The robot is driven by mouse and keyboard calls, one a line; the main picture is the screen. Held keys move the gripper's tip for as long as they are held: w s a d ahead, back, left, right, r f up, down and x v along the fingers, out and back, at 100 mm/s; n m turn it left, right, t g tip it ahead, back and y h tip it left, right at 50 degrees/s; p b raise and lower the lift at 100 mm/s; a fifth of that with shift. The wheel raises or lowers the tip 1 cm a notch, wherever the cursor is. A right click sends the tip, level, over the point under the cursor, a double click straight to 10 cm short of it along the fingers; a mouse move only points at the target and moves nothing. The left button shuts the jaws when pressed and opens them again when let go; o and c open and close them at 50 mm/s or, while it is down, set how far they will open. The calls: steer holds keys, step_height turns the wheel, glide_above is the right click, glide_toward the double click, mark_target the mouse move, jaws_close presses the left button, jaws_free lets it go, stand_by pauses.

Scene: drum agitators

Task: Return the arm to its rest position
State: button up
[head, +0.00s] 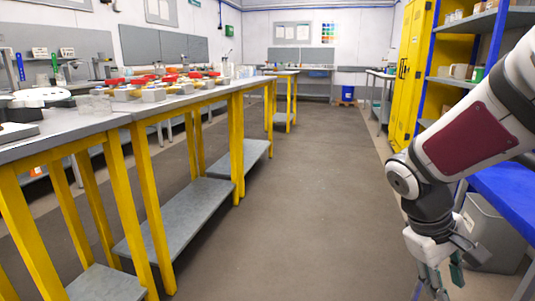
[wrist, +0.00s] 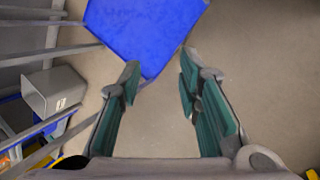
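My arm comes in from the right edge in the head view and bends downward. My gripper (head: 437,283) hangs at its end, low in the picture, with its fingertips near the bottom edge. In the wrist view my gripper (wrist: 158,75) points at the floor. Its two green-padded fingers stand wide apart with nothing between them. The gripper is open and empty. A blue surface (wrist: 145,30) shows beyond the fingertips; whether the left finger touches it I cannot tell.
A long workbench (head: 95,125) with yellow legs runs along the left. The floor aisle (head: 290,190) is clear. On the right are a blue surface (head: 508,192), a grey bin (head: 490,232), shelving (head: 470,82) and yellow lockers (head: 410,75). The grey bin (wrist: 55,90) also shows in the wrist view.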

steer(key=s+a+r+m+t+y, duration=0.1)
steer(key=s+a+r+m+y, duration=0.15)
steer(key=s+a, duration=0.6)
steer(key=s+a+r+m+y, duration=0.1)
steer(key=s+a+r+y, duration=0.25)
steer(key=s, duration=0.95)
step_height(320, 180, up, 40)
steer(key=t+p, duration=0.4)
steer(key=p, duration=3.4)
steer(key=shift+w+a+h, duration=0.25)
steer(key=shift+a+h, duration=0.1)
steer(key=shift+h, duration=0.05)
